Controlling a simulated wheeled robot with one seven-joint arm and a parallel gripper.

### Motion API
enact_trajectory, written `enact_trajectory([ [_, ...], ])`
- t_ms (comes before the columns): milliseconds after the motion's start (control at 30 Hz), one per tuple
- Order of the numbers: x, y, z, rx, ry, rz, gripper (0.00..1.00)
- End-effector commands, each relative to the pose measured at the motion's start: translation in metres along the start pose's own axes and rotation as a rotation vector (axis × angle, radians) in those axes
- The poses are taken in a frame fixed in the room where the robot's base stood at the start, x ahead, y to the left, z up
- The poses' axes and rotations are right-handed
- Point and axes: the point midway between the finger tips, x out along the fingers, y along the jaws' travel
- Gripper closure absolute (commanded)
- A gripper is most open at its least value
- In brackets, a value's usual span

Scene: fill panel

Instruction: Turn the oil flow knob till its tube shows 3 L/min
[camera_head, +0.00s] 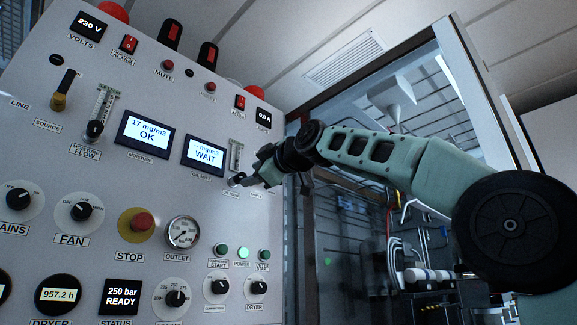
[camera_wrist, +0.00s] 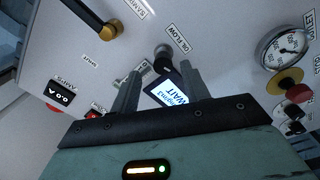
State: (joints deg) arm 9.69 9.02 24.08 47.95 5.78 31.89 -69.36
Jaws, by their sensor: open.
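The tube's level is too small to read. In the wrist view the knob (camera_wrist: 163,58) is dark with a grey end, close to the OIL FLOW label (camera_wrist: 168,38). My gripper (camera_head: 247,180) is at the knob in the head view and partly covers it. In the wrist view my gripper (camera_wrist: 160,72) is open, with its two fingers apart and the knob between and just beyond their tips. I cannot tell whether they touch it.
The oil mist display (camera_head: 205,155) reads WAIT, and the moisture display (camera_head: 146,136) reads OK. The moisture flow knob (camera_head: 95,130) and its tube are further left. A pressure gauge (camera_head: 182,232) and red stop button (camera_head: 143,223) sit below. A doorway frame is behind my arm.

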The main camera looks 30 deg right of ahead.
Motion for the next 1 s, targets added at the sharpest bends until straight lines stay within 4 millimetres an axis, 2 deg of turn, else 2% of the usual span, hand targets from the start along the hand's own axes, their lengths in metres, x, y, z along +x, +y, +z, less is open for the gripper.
enact_trajectory([
  [100,-0.031,-0.004,0.003,-0.003,-0.002,0.006,0.54],
  [500,-0.118,-0.002,0.003,-0.002,-0.002,0.006,0.54],
  [700,-0.140,0.001,0.003,-0.002,-0.002,0.004,0.54],
  [1000,-0.145,0.002,0.002,0.000,-0.002,0.003,0.54],
])
